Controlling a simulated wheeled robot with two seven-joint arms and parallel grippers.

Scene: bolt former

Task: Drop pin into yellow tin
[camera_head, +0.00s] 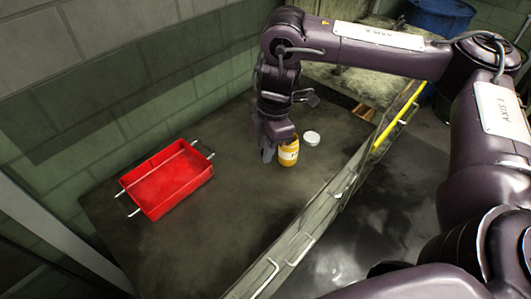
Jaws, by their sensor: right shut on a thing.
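The yellow tin (289,154) stands upright on the dark table, with a pale label on its side. My right gripper (268,155) points down just left of the tin, very close to it, at about the height of its rim in the picture. Its fingers are shut. The pin between them is too small and dark to make out. I cannot tell whether the gripper touches the tin. My left gripper is not in view.
A round white lid (312,137) lies just right of the tin. A red tray (166,180) with wire handles sits at the left. A raised metal edge with handles and a yellow bar (399,115) borders the table's right side. A block wall stands behind.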

